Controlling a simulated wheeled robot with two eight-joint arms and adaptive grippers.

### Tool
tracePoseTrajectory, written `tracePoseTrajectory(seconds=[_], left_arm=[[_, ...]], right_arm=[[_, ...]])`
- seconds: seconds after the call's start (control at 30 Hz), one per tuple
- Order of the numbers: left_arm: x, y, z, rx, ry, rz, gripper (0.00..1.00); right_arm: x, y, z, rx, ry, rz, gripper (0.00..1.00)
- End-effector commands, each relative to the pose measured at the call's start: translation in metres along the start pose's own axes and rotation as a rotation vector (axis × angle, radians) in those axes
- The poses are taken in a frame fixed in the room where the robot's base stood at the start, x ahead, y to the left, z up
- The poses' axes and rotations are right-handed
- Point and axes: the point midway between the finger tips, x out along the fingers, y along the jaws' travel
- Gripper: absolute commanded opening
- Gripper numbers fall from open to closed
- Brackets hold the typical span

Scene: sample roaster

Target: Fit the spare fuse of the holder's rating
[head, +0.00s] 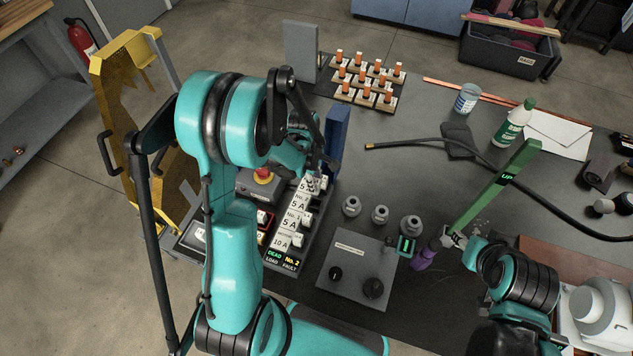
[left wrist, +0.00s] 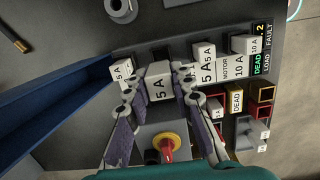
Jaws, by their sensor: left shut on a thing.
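The fuse board (head: 303,262) has a row of white carriers marked 5 A, with a 10 A one (head: 281,241) at the near end. My left gripper (left wrist: 160,90) is shut on a white 5 A carrier (left wrist: 160,82) in that row. In the head view my left gripper (head: 312,178) is over the far part of the row, partly hidden by its arm. I cannot tell whether the carrier is seated or lifted. My right gripper (head: 456,239) holds a green bar (head: 494,190) marked UP, with a purple end.
The board's display reads DEAD LOAD, No. 2 FAULT (head: 283,259). A grey box with knobs (head: 355,268) and several grey knob-like parts stand to the right. A black cable crosses the bench.

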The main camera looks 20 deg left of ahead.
Motion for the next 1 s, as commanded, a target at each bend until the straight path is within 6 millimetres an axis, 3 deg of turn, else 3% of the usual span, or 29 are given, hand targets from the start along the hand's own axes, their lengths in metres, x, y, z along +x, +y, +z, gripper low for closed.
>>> tracePoseTrajectory(seconds=[0.27, 0.73, 1.0], left_arm=[[0.006, 0.0, 0.0, 0.001, 0.0, 0.0, 0.0], [0.054, 0.0, -0.006, 0.001, 0.0, 0.0, 0.0], [0.058, 0.0, -0.007, 0.001, 0.0, 0.0, 0.0]], right_arm=[[0.007, 0.0, 0.005, 0.0, 0.0, 0.0, 0.4], [0.043, 0.0, 0.031, 0.0, 0.0, 0.0, 0.4], [0.046, 0.0, 0.033, 0.0, 0.0, 0.0, 0.4]])
